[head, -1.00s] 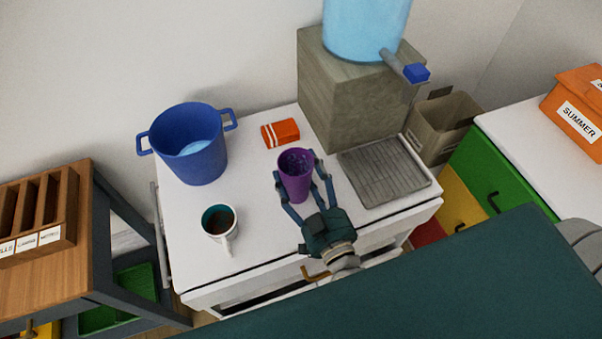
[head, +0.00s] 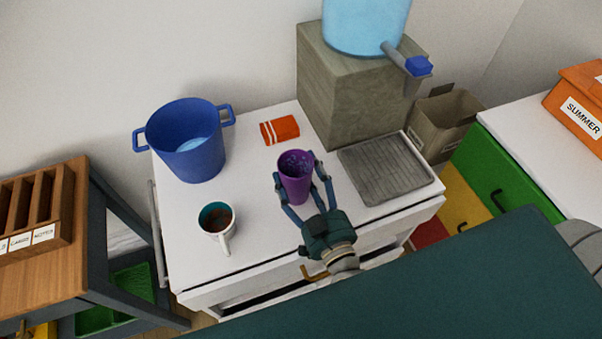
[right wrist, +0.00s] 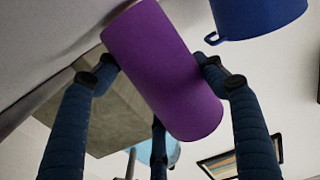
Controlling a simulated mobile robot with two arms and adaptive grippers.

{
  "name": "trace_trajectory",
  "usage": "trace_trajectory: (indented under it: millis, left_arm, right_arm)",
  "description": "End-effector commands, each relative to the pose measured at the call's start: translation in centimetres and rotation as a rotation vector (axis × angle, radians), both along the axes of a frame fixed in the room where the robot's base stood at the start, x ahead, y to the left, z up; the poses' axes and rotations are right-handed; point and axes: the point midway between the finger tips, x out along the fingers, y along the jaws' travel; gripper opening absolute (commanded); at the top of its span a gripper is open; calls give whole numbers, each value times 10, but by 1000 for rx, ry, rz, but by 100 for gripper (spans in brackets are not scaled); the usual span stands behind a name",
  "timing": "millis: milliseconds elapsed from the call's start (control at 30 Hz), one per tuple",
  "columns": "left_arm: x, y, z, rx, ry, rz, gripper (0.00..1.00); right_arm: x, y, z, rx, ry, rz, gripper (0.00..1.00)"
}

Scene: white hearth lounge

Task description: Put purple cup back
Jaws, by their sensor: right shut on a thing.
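The purple cup (head: 295,172) is upright in the head view, over the middle of the white cabinet top. My right gripper (head: 306,190) is shut on it, with fingers on both sides. In the right wrist view the purple cup (right wrist: 165,70) fills the middle, between the blue fingers of my right gripper (right wrist: 160,80). I cannot tell whether its base touches the top. My left gripper is not in view.
A blue pot (head: 187,150) and a white mug (head: 217,222) with dark contents stand left of the cup. An orange packet (head: 280,130) lies behind it. A grey drip tray (head: 384,168) and a stone block (head: 350,95) under a blue water tank (head: 365,25) are to the right.

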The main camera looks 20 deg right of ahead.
Motion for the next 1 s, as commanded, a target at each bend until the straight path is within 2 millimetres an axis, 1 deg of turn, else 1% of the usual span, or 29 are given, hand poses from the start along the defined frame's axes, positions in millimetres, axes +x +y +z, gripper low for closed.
trace_trajectory:
  millis: [300,333,367,400,433,767,867,967,1000]
  left_arm:
    - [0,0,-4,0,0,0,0]
    - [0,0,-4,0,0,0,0]
    - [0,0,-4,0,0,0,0]
    - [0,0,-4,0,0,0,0]
    - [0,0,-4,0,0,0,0]
    - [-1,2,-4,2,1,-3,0]
    - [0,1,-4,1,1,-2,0]
    - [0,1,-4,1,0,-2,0]
    - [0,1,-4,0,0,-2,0]
  right_arm:
    - [0,0,-7,1,-1,0,31]
    - [0,0,-6,1,-1,0,75]
    - [0,0,-6,1,-1,0,81]
    - [0,0,-6,1,-1,0,89]
    - [0,0,-6,1,-1,0,91]
    - [-2,0,-7,0,1,0,91]
    - [-12,0,-7,-1,3,0,91]
    - [-30,-1,-8,-2,5,2,91]
    - [-39,-1,-8,-1,6,2,91]
